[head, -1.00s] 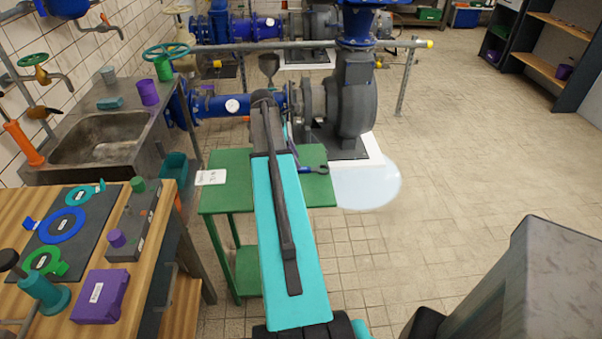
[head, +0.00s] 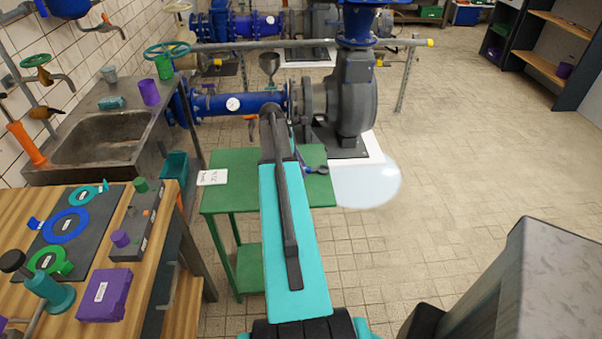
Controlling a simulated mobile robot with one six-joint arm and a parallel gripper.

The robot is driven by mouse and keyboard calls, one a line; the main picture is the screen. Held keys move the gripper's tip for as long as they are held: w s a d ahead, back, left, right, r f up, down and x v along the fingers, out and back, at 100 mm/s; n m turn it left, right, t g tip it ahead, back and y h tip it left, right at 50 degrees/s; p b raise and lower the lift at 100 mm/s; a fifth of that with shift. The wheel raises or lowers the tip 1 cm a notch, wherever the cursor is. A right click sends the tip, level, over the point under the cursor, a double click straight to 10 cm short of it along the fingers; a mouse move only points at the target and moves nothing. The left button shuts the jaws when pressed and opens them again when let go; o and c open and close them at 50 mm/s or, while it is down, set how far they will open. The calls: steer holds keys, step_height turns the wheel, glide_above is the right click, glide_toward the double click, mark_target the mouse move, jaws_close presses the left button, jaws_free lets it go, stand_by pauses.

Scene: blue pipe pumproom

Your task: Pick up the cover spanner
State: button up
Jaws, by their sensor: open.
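A small tool with a blue handle and a dark curved end (head: 317,169), which looks like the cover spanner, lies on the right part of the green table (head: 235,163). Its left part is hidden behind my arm. My turquoise and dark grey arm reaches forward over the table. My gripper is hidden behind the far end of the arm, so I cannot see its fingers or their distance from the tool.
A white label card (head: 212,177) lies at the table's left. A grey pump (head: 351,105) and blue pipe (head: 235,104) stand behind it. A wooden workbench (head: 165,225) with parts and a sink (head: 100,138) are on the left. A clear puddle (head: 367,186) lies right on the floor.

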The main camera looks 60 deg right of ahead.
mark_target(307, 169)
jaws_close()
steer(key=shift+r, duration=0.15)
stand_by(0.4)
steer(key=shift+r+b, duration=0.7)
steer(key=shift+r, duration=0.65)
steer(key=shift+s+a+r, duration=0.15)
steer(key=shift+s+r, duration=0.1)
steer(key=s+a+b, duration=0.1)
steer(key=s+a, duration=0.1)
steer(key=s, duration=0.2)
steer(key=s+a+r+b, duration=0.1)
steer(key=s+a, duration=0.1)
steer(key=s, duration=0.3)
steer(key=s+a+b, duration=0.1)
steer(key=s+a, duration=0.2)
steer(key=s, duration=0.1)
steer(key=shift+s+a+r, duration=0.1)
steer(key=shift+s+r, duration=0.15)
steer(key=shift+s, duration=0.1)
steer(key=shift+s, duration=0.1)
